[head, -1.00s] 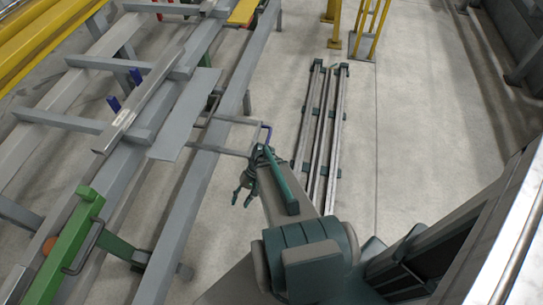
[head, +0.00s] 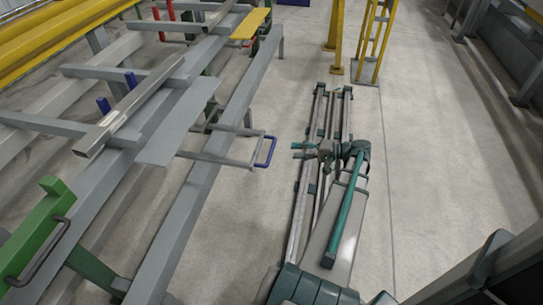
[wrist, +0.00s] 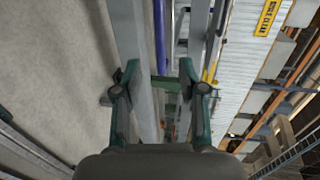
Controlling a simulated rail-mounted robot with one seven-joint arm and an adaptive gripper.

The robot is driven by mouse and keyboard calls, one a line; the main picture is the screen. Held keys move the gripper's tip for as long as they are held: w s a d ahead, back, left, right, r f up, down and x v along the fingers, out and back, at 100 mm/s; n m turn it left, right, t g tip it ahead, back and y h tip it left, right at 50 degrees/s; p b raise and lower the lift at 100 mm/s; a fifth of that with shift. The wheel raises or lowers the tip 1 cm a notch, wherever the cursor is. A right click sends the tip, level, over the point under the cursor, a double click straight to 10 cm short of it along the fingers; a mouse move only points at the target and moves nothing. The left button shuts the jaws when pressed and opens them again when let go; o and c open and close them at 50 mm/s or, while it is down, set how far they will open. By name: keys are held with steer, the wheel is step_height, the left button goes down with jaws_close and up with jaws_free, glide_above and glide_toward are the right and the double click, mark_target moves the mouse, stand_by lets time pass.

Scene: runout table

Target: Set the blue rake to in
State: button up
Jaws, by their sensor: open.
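The blue rake shows in the head view as a blue end handle (head: 266,152) on a grey bar frame that sticks out to the right from the runout table (head: 205,190). My gripper (head: 297,151) is open and empty. It is to the right of the handle, its fingers pointing left towards it, with a visible gap between them in the picture. In the wrist view my open gripper (wrist: 158,82) has a finger on each side, and a blue bar (wrist: 160,40) shows beyond and between the fingertips; it looks like the rake handle.
A green lever block (head: 38,235) stands at the lower left of the table. Blue pegs (head: 104,105) and a yellow plate (head: 250,24) sit farther along. A yellow post frame (head: 375,40) stands at the back. Bare floor (head: 440,160) lies to the right.

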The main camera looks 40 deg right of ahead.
mark_target(271, 149)
steer(key=b+x, duration=0.3)
steer(key=x, duration=0.7)
steer(key=shift+w+a, duration=0.2)
steer(key=shift+c, duration=0.3)
jaws_close()
